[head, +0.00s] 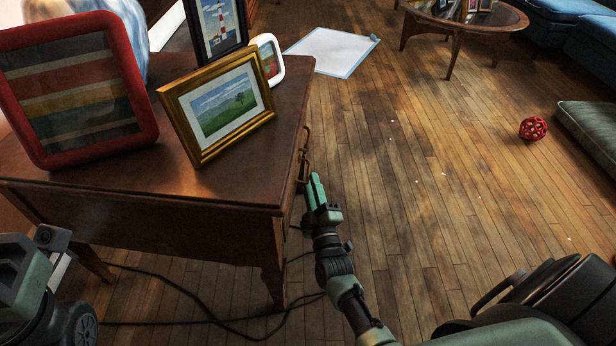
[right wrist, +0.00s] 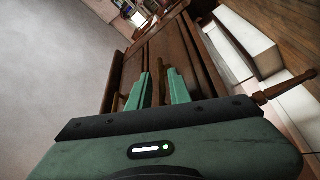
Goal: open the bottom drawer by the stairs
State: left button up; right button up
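A dark brown wooden table with drawers (head: 150,192) stands at the left in the head view. Its drawer front faces right and shows only edge-on there, with brass handles (head: 304,165). My right gripper (head: 314,188) is beside that front, just below and right of the handles. In the right wrist view its two green fingers (right wrist: 160,85) are apart, pointing at the wooden drawer front (right wrist: 195,52). A brass handle (right wrist: 163,82) shows in the gap between them; I cannot tell whether they touch it. No open drawer shows.
Several picture frames, including a gold one (head: 218,106) and a red one (head: 75,90), stand on the table. White steps (right wrist: 248,45) show beyond it. A black cable (head: 215,318) lies on the floor. The wooden floor to the right is largely clear, with a red ball (head: 533,128).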

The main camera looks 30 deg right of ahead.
aim_at(308, 172)
jog(key=shift+b+x, duration=0.65)
jog(key=shift+x, duration=1.5)
grip_shut()
jog(key=shift+f, duration=0.1)
